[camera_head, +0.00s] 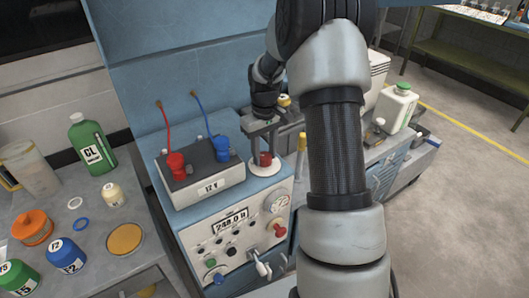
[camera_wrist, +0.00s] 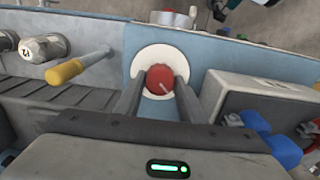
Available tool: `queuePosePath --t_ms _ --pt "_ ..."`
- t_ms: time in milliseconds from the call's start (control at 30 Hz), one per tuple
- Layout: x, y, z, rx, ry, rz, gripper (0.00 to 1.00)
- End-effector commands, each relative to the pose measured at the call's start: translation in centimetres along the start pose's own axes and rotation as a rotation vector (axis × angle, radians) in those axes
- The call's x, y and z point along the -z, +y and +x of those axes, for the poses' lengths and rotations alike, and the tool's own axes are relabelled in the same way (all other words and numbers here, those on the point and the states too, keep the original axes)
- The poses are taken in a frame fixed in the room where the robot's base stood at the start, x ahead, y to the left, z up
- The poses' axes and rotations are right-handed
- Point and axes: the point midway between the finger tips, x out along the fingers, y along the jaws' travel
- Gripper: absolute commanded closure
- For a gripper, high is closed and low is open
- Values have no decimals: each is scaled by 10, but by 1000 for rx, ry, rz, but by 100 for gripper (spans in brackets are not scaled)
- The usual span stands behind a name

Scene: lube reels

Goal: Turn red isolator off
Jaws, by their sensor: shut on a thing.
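The red isolator is a round red knob (camera_head: 265,159) on a white disc on top of the blue panel; it also shows in the wrist view (camera_wrist: 158,79). A pale mark on the knob points to the lower right in the wrist view. My gripper (camera_wrist: 158,88) has one finger on each side of the knob and is shut on it. In the head view my gripper (camera_head: 264,150) reaches down over the knob and hides part of it.
A 12 V battery (camera_head: 200,183) with red and blue clamps stands close beside the isolator. A yellow-handled lever (camera_wrist: 65,72) is on the other side. The panel front carries a display (camera_head: 230,220) and a red knob (camera_head: 279,230). Bottles (camera_head: 93,145) stand on the left bench.

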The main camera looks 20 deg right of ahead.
Motion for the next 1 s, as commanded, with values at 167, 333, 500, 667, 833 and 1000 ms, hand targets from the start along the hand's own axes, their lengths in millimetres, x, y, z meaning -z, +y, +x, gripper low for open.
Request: queuePosePath --t_ms 167,333,500,667,833,1000 --pt "1 0 -1 -1 3 -15 86" --pt "1 0 -1 -2 3 -16 86" --pt "1 0 -1 -2 3 -16 59" --pt "1 0 -1 -1 2 -15 45" --pt "0 0 0 0 1 -14 45" --pt "1 0 -9 -1 2 -13 45"
